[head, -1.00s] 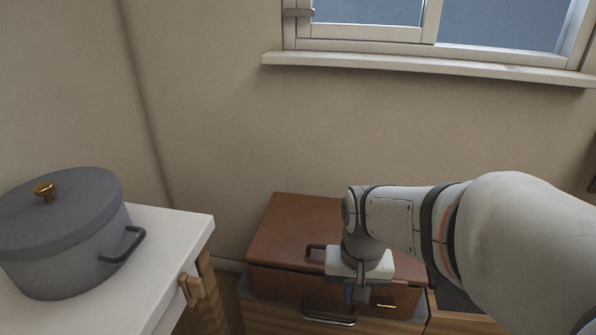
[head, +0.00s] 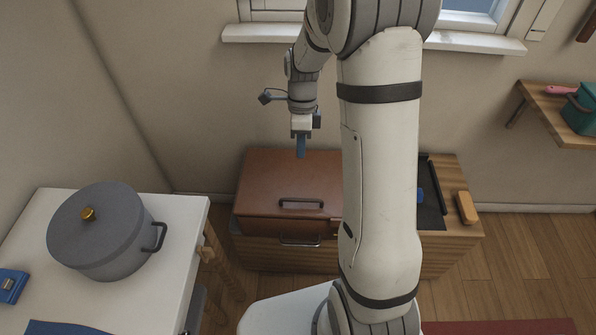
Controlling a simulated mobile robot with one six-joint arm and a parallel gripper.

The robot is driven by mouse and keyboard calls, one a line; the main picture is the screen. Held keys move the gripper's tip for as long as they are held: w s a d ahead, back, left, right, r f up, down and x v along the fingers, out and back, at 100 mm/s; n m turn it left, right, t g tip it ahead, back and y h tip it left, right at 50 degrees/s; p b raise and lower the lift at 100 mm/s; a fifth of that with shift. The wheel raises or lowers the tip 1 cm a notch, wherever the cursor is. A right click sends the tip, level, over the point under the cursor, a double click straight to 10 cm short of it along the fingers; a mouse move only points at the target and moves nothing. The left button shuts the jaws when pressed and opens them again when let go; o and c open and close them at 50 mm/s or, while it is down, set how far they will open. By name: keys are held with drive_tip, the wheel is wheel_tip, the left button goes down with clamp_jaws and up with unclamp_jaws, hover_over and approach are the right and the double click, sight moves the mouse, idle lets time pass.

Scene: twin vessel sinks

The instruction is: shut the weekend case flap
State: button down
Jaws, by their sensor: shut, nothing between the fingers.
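The weekend case (head: 285,180) is a brown box with a dark handle (head: 301,202) near the front edge of its top. It sits on a low wooden cabinet in the head view. Its flap lies flat over the top and looks down; my arm covers the case's right part. My gripper (head: 301,152) hangs fingers down above the back part of the case. It is shut and empty, and appears apart from the flap.
A grey lidded pot (head: 100,235) stands on a white counter (head: 180,225) at left. A wooden wall shelf (head: 560,125) holds a teal item at right. The low cabinet (head: 445,235) has a dark tray and a wooden block at its right. A window ledge (head: 470,42) lies behind.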

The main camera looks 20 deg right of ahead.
sight(300, 201)
drive_tip(key=b+x, duration=0.2)
drive_tip(key=x, duration=1.2)
drive_tip(key=shift+b+x, duration=0.4)
drive_tip(key=shift+x, duration=0.65)
drive_tip(key=shift+s+a+r, duration=0.1)
drive_tip(key=shift+s, duration=0.15)
drive_tip(key=shift+s, duration=0.1)
drive_tip(key=a+p+v, duration=0.1)
drive_tip(key=p+v, duration=0.3)
drive_tip(key=v, duration=1)
drive_tip(key=shift+d+r, duration=0.25)
drive_tip(key=shift+d, duration=0.2)
drive_tip(key=shift+p, duration=0.3)
